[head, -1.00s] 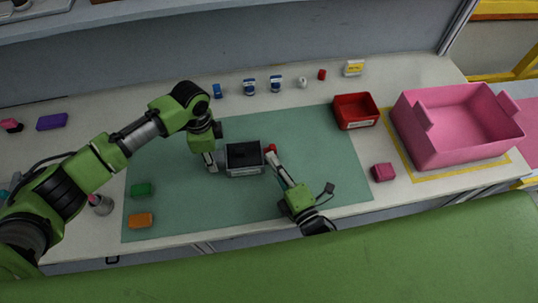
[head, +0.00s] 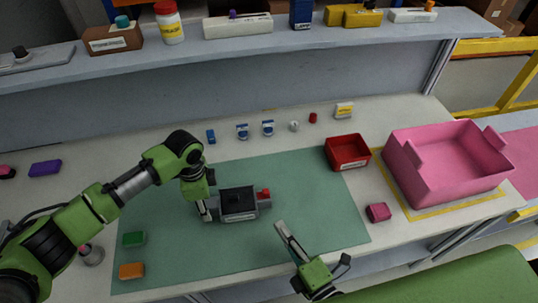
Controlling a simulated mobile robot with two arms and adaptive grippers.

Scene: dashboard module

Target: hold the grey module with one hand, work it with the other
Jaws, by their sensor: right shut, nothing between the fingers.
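The grey module (head: 238,204), with a dark top and a red part (head: 266,193) at its right end, sits over the green mat (head: 310,190). My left gripper (head: 206,210) is at the module's left end, its fingers pointing down. Its far finger is hidden, so I cannot tell whether it is closed on the module. My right gripper (head: 281,230) is shut and empty, in front and to the right of the module, apart from it.
A red bin (head: 348,163) and a pink crate (head: 405,180) stand at the right, with a pink block (head: 378,212) nearby. Green (head: 134,239) and orange (head: 131,271) blocks lie at the mat's left. Several small items line the back. The mat's right side is clear.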

